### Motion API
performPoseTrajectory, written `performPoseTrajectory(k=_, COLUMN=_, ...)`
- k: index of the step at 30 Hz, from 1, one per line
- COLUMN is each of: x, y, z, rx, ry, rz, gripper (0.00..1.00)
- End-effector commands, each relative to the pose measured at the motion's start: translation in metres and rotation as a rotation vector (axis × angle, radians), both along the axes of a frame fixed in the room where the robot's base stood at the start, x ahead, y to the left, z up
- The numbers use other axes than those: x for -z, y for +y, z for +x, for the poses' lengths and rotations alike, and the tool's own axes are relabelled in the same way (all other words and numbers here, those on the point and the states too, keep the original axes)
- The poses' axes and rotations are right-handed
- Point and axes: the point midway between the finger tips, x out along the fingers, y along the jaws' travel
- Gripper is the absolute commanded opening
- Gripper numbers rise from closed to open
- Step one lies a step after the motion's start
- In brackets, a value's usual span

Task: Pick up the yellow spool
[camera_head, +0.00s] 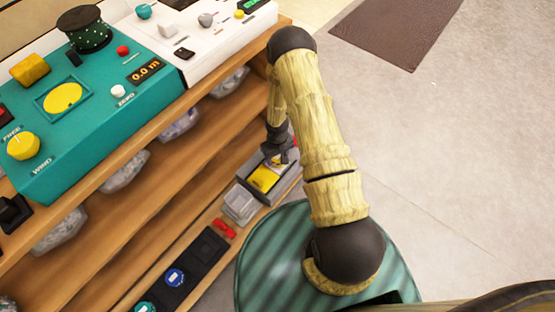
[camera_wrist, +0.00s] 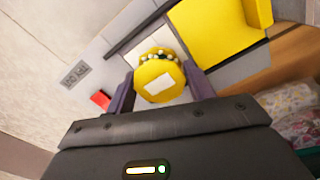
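In the wrist view a round yellow spool (camera_wrist: 150,84) with a white label on its flat face lies between the two dark fingers of my gripper (camera_wrist: 160,82). A dotted band shows along its far edge. The fingers stand apart, one close on each side of it; whether they press on it I cannot tell. In the head view my gripper (camera_head: 277,157) points down over a grey tray (camera_head: 246,177) with a yellow patch, low beside the shelf. The spool cannot be made out clearly there.
A wooden shelf (camera_head: 157,143) with bagged items stands left of my arm. On its top are a teal panel (camera_head: 110,115), a dark green dotted spool (camera_head: 88,37) and a yellow block (camera_head: 30,69). Red pieces (camera_head: 223,228) lie near the tray.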

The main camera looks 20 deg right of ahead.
Motion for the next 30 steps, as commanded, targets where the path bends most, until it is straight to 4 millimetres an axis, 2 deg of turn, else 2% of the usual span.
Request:
performPoseTrajectory(k=1, x=0.000, y=0.000, z=0.000, rx=0.000, ry=0.000, rz=0.000, gripper=0.43)
performPoseTrajectory(k=4, x=0.000, y=0.000, z=0.000, rx=0.000, ry=0.000, rz=0.000, gripper=0.24)
performPoseTrajectory(k=6, x=0.000, y=0.000, z=0.000, rx=0.000, ry=0.000, rz=0.000, gripper=0.20)
performPoseTrajectory(k=14, x=-0.006, y=0.000, z=0.000, rx=0.000, ry=-0.001, rz=0.000, gripper=0.20)
performPoseTrajectory(k=20, x=-0.036, y=0.000, z=0.001, rx=0.001, ry=-0.002, rz=0.000, gripper=0.20)
performPoseTrajectory(k=27, x=-0.083, y=0.000, z=0.000, rx=0.002, ry=-0.001, rz=0.000, gripper=0.20)
performPoseTrajectory(k=30, x=-0.095, y=0.000, z=0.001, rx=0.001, ry=-0.002, rz=0.000, gripper=0.20)
